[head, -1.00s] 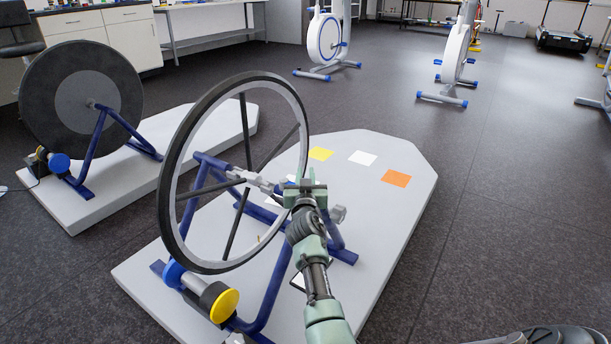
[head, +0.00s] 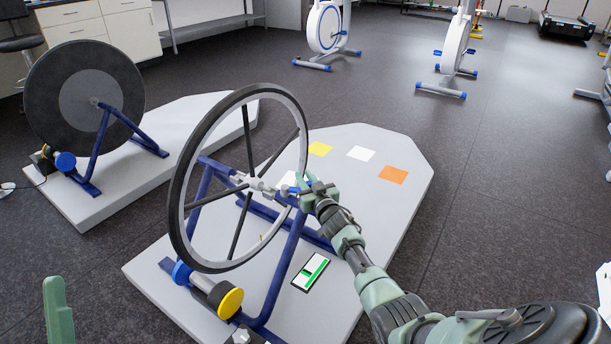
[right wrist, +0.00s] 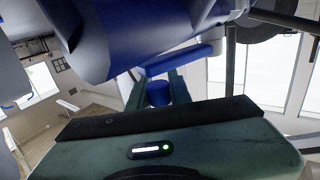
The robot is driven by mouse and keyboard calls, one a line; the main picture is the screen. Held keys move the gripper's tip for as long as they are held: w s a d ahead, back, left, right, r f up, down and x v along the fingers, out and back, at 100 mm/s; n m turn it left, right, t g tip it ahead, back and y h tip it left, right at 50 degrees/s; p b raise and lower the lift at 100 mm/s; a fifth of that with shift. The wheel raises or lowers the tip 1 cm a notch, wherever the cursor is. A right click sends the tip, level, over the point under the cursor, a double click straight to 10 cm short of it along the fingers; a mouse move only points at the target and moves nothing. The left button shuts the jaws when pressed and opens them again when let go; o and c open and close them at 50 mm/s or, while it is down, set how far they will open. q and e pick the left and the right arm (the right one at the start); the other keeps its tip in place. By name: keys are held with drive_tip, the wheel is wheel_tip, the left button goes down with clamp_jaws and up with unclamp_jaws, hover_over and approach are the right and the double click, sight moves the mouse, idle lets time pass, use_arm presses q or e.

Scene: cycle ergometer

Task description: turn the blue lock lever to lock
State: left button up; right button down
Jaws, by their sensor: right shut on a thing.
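The blue lock lever (head: 293,190) is at the hub of the large spoked wheel (head: 181,190) on its blue stand (head: 283,265). Only a small part of it shows in the head view. My right gripper (head: 304,190) is at the hub's right side, shut on the lever. In the right wrist view the lever's blue end (right wrist: 158,93) sits between the two green fingers, and a blue bar (right wrist: 185,62) lies beyond. A green piece of my left gripper (head: 58,312) shows at the bottom left edge; its jaw state is unclear.
The stand is on a pale platform (head: 385,225) with yellow, white and orange squares. A panel with a green display (head: 310,271) lies there. Another wheel trainer (head: 85,97) stands left. Exercise bikes (head: 326,35) stand behind; the floor at right is open.

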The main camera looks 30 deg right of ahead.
drive_tip(key=shift+a, duration=0.15)
drive_tip(key=c, duration=1.3)
unclamp_jaws()
drive_tip(key=shift+w, duration=0.1)
